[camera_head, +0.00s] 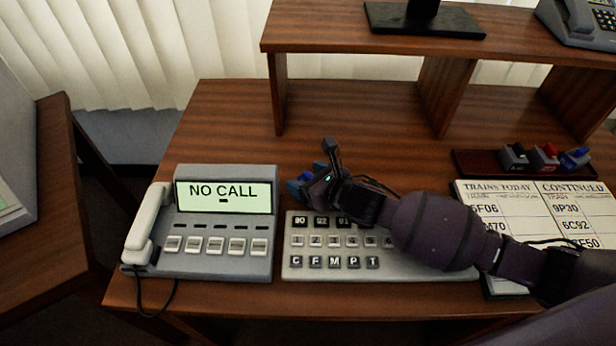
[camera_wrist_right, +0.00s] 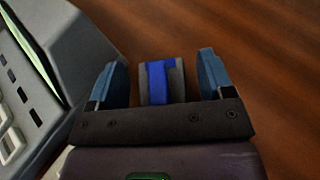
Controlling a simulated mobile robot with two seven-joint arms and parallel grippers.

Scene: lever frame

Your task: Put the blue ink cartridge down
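The blue ink cartridge is a small grey block with a bright blue stripe (camera_wrist_right: 158,83), seen between the fingers of my right gripper in the right wrist view (camera_wrist_right: 163,80). A gap shows on each side of it, so the fingers are open around it and apart from it. The brown desk top lies behind it. In the head view my right gripper (camera_head: 308,186) is over the desk, between the phone and the keypad's upper left corner. My left gripper is not in view.
A grey phone (camera_head: 225,247) with a "NO CALL" screen stands left of the gripper. A keypad panel (camera_head: 295,262) lies under my right arm. A dark tray (camera_head: 470,165) with black, red and blue items sits at right. Bare desk (camera_head: 235,125) lies behind the phone.

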